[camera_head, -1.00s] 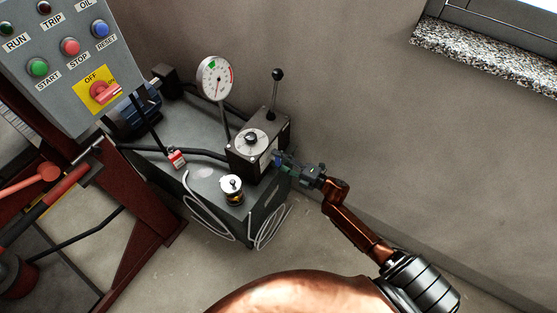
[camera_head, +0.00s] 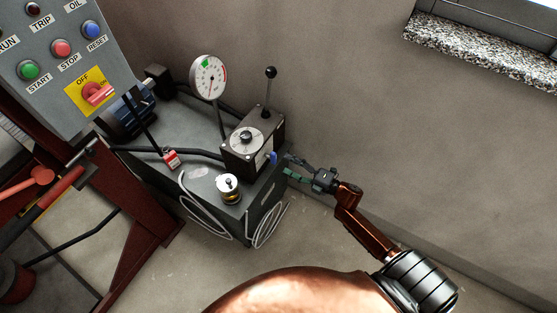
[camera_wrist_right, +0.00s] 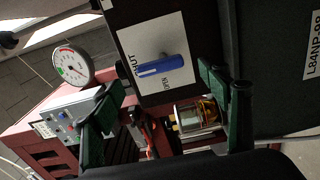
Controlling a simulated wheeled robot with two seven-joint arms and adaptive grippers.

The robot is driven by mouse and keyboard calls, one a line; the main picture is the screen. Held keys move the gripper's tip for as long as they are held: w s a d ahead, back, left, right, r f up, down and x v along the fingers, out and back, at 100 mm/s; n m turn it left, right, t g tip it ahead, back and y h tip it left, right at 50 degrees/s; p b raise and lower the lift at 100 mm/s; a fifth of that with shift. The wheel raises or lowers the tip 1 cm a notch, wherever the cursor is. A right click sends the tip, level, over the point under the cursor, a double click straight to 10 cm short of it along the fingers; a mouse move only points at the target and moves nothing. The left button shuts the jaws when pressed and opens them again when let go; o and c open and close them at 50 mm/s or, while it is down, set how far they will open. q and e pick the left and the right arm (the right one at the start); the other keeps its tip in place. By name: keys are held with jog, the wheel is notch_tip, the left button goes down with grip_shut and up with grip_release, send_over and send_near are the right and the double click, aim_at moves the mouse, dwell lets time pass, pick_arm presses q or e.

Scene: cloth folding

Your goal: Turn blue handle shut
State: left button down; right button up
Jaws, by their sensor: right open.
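The blue handle (camera_head: 274,158) is on the side of a black box (camera_head: 243,163) on top of the grey tank. In the right wrist view the blue handle (camera_wrist_right: 163,65) lies across a white plate (camera_wrist_right: 140,42). Its left end is beside the partly hidden SHUT lettering, with the OPEN lettering just below the handle. My right gripper (camera_head: 289,166) is open and empty, to the right of the handle and apart from it. In the wrist view its green-padded fingers (camera_wrist_right: 166,98) are spread below the handle. My left gripper is not in view.
A pressure gauge (camera_head: 209,79) and a black-knobbed lever (camera_head: 269,95) rise near the box. The grey tank (camera_head: 260,212) has a filler cap (camera_head: 228,187) and a red tag (camera_head: 171,159). A button panel (camera_head: 55,85) stands at left. The floor right of the tank is clear.

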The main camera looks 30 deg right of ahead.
jog(key=v, duration=0.5)
dwell(0.4)
